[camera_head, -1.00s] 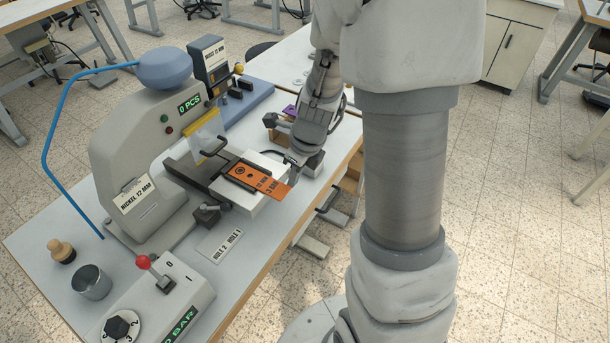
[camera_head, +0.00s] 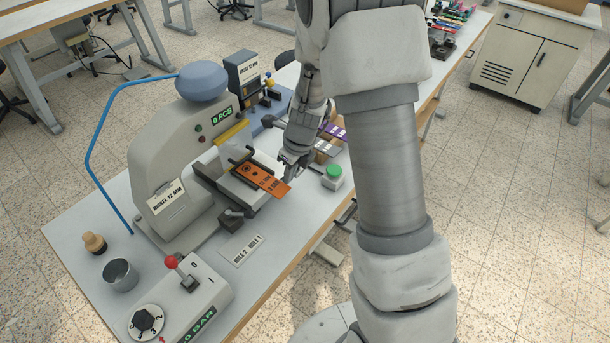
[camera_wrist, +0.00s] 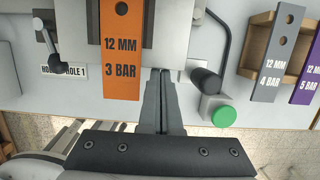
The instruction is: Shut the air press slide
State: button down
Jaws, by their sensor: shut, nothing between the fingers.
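The air press (camera_head: 150,160) is a grey C-shaped machine with a blue dome and a "0 PCS" display. Its slide (camera_head: 245,200) is a pale block, with its rear by the yellow guard under the head and its front part sticking out over the table. An orange "12 MM 3 BAR" card (camera_head: 262,180) lies on the slide and overhangs its front edge; it also shows in the wrist view (camera_wrist: 121,50). My gripper (camera_wrist: 160,72) is shut and empty, its fingertips at the slide's front edge, right of the card. Contact is hard to confirm. A black handle (camera_wrist: 207,80) stands right of the fingers.
A green button (camera_head: 334,171) and a rack with grey and purple cards (camera_head: 330,140) are close to the right of my gripper. A red-knobbed lever box (camera_head: 190,290), metal cup (camera_head: 121,275) and stamp (camera_head: 94,243) are at the front left.

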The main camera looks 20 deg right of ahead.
aim_at(269, 166)
jog(key=w+a+p, duration=0.2)
jog(key=w, duration=0.1)
jog(key=w+a, duration=0.1)
jog(key=w, duration=0.1)
jog(key=shift+a+r+p, duration=0.1)
jog(key=shift+a+p, duration=0.2)
jog(key=shift+p, duration=0.1)
jog(key=shift+w+a, duration=0.3)
jog(key=shift+s+d, duration=0.1)
jog(key=shift+d, duration=0.05)
